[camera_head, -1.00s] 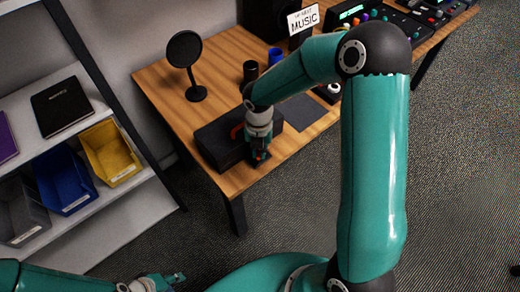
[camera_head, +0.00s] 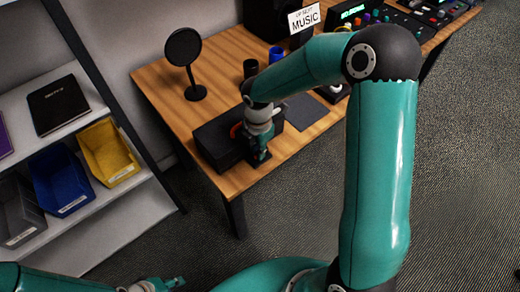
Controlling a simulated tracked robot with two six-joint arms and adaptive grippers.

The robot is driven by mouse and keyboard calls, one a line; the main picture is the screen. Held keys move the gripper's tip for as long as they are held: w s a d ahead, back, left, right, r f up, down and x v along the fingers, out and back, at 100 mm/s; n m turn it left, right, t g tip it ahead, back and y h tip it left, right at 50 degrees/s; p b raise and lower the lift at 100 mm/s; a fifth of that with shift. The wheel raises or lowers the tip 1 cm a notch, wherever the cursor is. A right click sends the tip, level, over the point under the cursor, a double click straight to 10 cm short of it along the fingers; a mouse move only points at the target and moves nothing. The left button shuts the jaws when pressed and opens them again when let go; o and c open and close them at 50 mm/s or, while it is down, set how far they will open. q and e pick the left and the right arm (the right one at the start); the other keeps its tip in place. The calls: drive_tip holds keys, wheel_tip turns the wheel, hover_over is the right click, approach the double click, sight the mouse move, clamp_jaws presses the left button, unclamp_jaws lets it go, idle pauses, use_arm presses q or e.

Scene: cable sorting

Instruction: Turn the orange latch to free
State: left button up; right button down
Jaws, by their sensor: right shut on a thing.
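A black case (camera_head: 212,140) lies on the near left part of the wooden table. My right gripper (camera_head: 258,158) reaches down to the front right side of the case. It is shut on the orange latch there, which its fingers almost wholly hide. An orange-red curved piece (camera_head: 236,130) shows on the case just left of the gripper; I cannot tell what it belongs to. My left gripper (camera_head: 172,283) is low at the bottom edge, away from the table, and its fingers are too small to read.
On the wooden table (camera_head: 155,85) stand a round black mic screen (camera_head: 184,48), a black cup (camera_head: 250,68), a blue cup (camera_head: 276,55) and a MUSIC sign (camera_head: 304,18). A dark mat (camera_head: 305,110) lies right of the case. Shelves with a yellow bin (camera_head: 108,153) stand at left.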

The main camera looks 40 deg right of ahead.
drive_tip(key=shift+w+a, duration=0.1)
idle(0.3)
drive_tip(key=c, duration=1.5)
unclamp_jaws()
drive_tip(key=shift+r, duration=0.1)
wheel_tip(320, 180, up, 12)
drive_tip(key=shift+f, duration=0.1)
